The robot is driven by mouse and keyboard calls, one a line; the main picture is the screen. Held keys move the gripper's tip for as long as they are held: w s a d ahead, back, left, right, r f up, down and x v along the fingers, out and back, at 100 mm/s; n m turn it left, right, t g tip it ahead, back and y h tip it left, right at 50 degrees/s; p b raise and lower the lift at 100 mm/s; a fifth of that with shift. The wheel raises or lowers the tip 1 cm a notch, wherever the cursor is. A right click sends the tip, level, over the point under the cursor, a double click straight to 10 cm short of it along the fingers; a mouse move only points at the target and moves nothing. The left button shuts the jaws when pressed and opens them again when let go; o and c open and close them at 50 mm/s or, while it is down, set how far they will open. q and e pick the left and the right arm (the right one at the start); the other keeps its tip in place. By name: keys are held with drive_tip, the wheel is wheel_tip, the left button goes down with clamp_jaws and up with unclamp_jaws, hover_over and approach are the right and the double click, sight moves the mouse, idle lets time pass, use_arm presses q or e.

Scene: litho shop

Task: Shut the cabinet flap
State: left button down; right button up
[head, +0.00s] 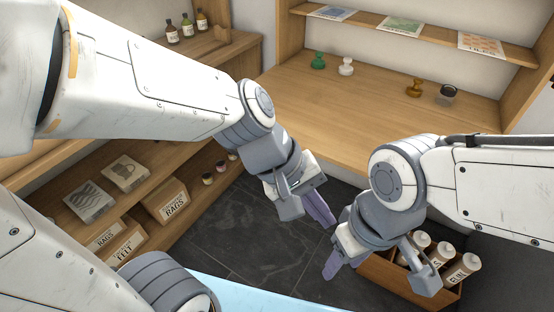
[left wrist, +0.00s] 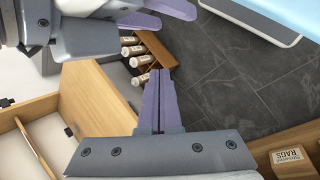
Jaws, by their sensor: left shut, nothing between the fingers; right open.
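I cannot make out the cabinet flap for certain. In the left wrist view a pale wooden panel (left wrist: 90,98) stands beside a white-floored compartment (left wrist: 45,138) with small dark fittings; I cannot tell if this panel is the flap. My left gripper (head: 320,207) is shut and empty, in front of the wooden worktop's near edge. Its closed purple fingers (left wrist: 158,82) show in the left wrist view, just right of the panel. My right gripper (head: 333,264) is open and empty, lower and nearer; its fingers also show at the top of the left wrist view (left wrist: 160,14).
A wooden crate (head: 388,276) of white bottles sits on the dark floor (head: 235,228) by my right gripper. Stamps stand on the worktop (head: 330,120). Shelves at left hold boxes, including a rags box (head: 167,201). A light blue surface (head: 235,293) lies at the bottom.

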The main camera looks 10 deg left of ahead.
use_arm(q)
drive_tip(key=w+a+f+n+t+h+b, duration=0.2)
drive_tip(key=w+f+n+t+b, duration=0.2)
drive_tip(key=w+f+n+b, duration=0.5)
drive_tip(key=w+a+f+n+t+y+b, duration=0.2)
drive_tip(key=w+a+f+n+t+b, duration=0.2)
drive_tip(key=w+a+n+b, duration=0.35)
drive_tip(key=w+a+f+n+t+y+b, duration=0.2)
drive_tip(key=w+a+f+n+t+b, duration=0.25)
drive_tip(key=a+n+b, duration=0.5)
drive_tip(key=r+b+x, duration=0.1)
drive_tip(key=b+x, duration=0.3)
drive_tip(key=x, duration=0.6)
drive_tip(key=shift+n, duration=0.4)
drive_tip(key=shift+w+d+r+p, duration=0.1)
drive_tip(key=shift+r+p, duration=1.15)
drive_tip(key=shift+r, duration=0.9)
use_arm(e)
wheel_tip(320, 180, down, 30)
drive_tip(key=shift+f, duration=0.2)
use_arm(q)
drive_tip(key=shift+r, duration=0.1)
use_arm(e)
drive_tip(key=shift+r, duration=0.15)
